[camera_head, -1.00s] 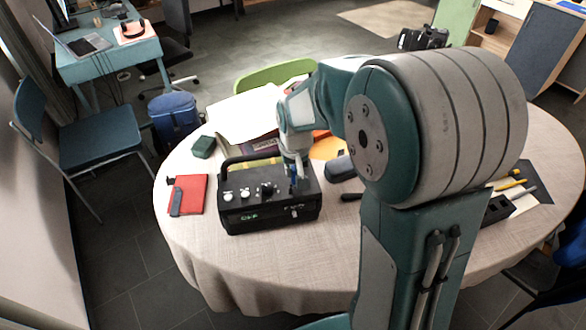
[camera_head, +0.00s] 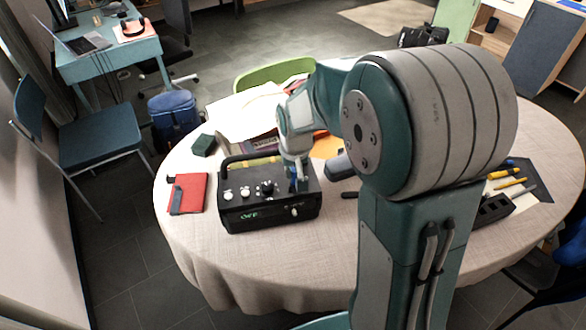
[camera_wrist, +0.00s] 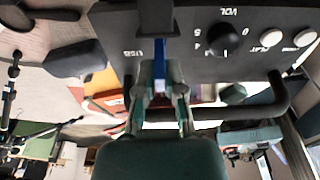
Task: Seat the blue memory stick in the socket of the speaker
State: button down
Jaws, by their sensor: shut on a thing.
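The speaker (camera_head: 262,213) is a black box with a carry handle, white buttons and a dark knob, standing on the round table. In the wrist view its black panel (camera_wrist: 200,65) fills the top, with a knob and a USB label. My gripper (camera_head: 297,171) is above the right part of the speaker. The stick points at the panel beside the USB label. The socket and the stick's tip are hidden, so I cannot tell whether the stick is inside.
The cloth-covered table (camera_head: 270,272) is clear in front of the speaker. A red notebook (camera_head: 188,193) lies left of it, a dark green box (camera_head: 203,145) behind left. A dark grey object (camera_head: 340,164) is close to the right. Pens and a black tray (camera_head: 494,209) lie farther right.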

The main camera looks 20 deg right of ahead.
jog(key=shift+f, duration=1.2)
jog(key=c, duration=0.7)
grip_release()
jog(key=shift+o, duration=0.2)
jog(key=shift+r, duration=0.1)
notch_tip(320, 180, up, 12)
jog(key=s, duration=0.1)
jog(key=shift+s+f, duration=0.2)
jog(key=shift+s, duration=0.15)
jog(key=shift+a, duration=0.1)
